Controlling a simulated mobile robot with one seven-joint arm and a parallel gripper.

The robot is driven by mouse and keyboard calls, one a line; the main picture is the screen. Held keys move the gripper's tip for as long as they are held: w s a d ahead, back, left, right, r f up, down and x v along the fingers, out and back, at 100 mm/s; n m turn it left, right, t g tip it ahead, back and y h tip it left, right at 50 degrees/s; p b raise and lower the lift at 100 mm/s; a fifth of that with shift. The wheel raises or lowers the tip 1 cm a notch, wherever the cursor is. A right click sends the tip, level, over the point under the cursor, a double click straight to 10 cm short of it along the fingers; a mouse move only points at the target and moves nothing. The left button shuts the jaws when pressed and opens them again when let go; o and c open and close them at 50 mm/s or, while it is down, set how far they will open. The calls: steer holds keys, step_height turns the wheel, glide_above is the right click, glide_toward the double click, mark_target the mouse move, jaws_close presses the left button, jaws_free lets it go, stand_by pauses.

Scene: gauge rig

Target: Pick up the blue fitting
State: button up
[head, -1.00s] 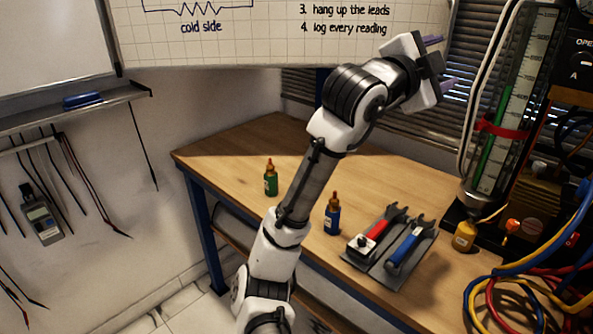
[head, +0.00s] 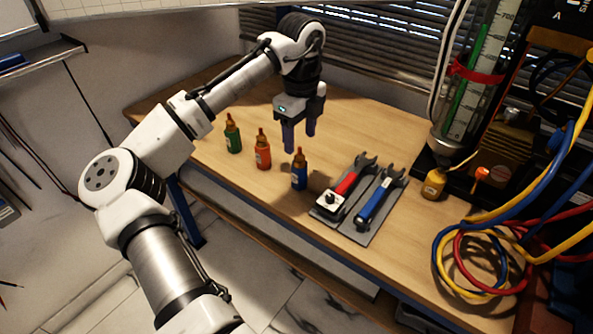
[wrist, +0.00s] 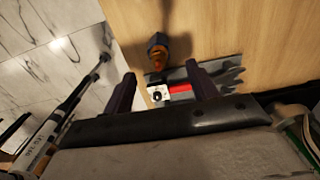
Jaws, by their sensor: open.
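The blue fitting (head: 300,174), a small bottle shape with a brown tip, stands upright on the wooden bench in the head view. In the wrist view, what looks like the same fitting (wrist: 158,42) shows near the top middle, beyond the fingertips. My gripper (head: 301,142) points down above the bench, its fingertips just above the fitting in the head picture. The jaws are open and empty, and both fingers show in the wrist view (wrist: 161,74). I cannot tell the exact gap between fingers and fitting.
A red fitting (head: 263,153) and a green fitting (head: 233,137) stand left of the blue one. Right of it, a grey tray (head: 362,222) holds a red-handled and a blue-handled wrench (head: 376,205). A yellow bottle (head: 434,184) and coiled hoses (head: 478,262) are farther right.

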mark_target(299, 164)
step_height(299, 164, down, 9)
steer(key=shift+s+p, duration=0.15)
steer(key=shift+p, duration=0.55)
jaws_close()
steer(key=shift+r, duration=0.15)
